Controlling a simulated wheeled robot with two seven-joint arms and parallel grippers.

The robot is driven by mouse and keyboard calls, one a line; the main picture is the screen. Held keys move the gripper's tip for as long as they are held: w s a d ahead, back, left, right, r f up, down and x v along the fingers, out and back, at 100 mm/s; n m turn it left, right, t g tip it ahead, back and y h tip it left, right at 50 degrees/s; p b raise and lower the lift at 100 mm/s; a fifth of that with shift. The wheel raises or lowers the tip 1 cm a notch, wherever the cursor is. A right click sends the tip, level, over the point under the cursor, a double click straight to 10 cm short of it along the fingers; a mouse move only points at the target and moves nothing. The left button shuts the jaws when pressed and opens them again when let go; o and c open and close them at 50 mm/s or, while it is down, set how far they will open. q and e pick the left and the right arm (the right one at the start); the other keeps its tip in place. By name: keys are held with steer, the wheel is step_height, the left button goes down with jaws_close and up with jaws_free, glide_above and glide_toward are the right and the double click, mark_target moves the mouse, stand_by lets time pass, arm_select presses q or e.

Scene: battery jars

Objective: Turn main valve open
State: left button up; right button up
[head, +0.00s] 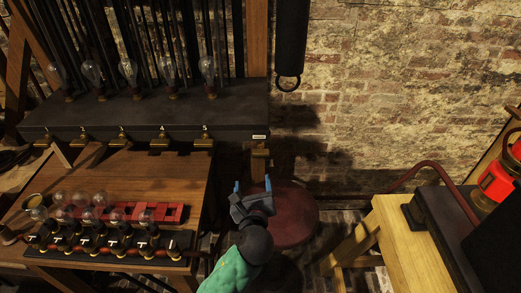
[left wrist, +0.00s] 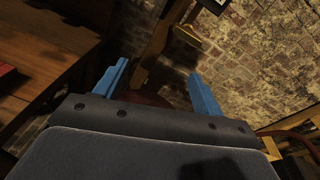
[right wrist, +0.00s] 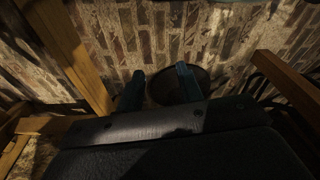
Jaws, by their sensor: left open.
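A row of small brass valves (head: 160,140) sits under the front edge of the black shelf (head: 150,112), at the back left in the head view. A brass fitting (head: 260,153) shows on the wooden post right of the shelf, below a small white label (head: 259,136). I cannot tell which of these is the main valve. My left gripper (head: 252,185) is open and empty, a little below that fitting in the picture and apart from it. Its spread blue fingers also show in the left wrist view (left wrist: 158,70). My right gripper (right wrist: 160,70) has its fingers apart with nothing between them; the head view does not show it.
A wooden bench (head: 150,180) at left holds glass bulbs (head: 85,200) and red blocks (head: 170,213). A round red stool-like top (head: 292,215) is beside my left gripper. A pale wooden table (head: 400,235) with a red lantern-like object (head: 496,183) stands right. A brick wall closes the back.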

mark_target(261, 155)
arm_select(q)
steer(key=w+r+m+p, duration=0.1)
steer(key=w, duration=0.1)
steer(key=w+d+r+m+t+p, duration=0.1)
steer(key=w, duration=0.2)
steer(key=w+d+r+m+p, duration=0.1)
steer(key=w, duration=0.1)
steer(key=shift+w+d+r+m+h, duration=0.1)
steer(key=shift+w+r+m+h, duration=0.2)
steer(key=shift+w+r+h, duration=0.1)
steer(key=shift+w+f, duration=0.15)
steer(key=shift+w, duration=0.25)
arm_select(e)
steer(key=s+d+f, duration=0.3)
steer(key=f, duration=0.4)
steer(key=shift+s+f, duration=0.15)
steer(key=shift+s, duration=0.15)
arm_select(q)
steer(key=c, duration=1)
arm_select(e)
steer(key=shift+d, duration=0.1)
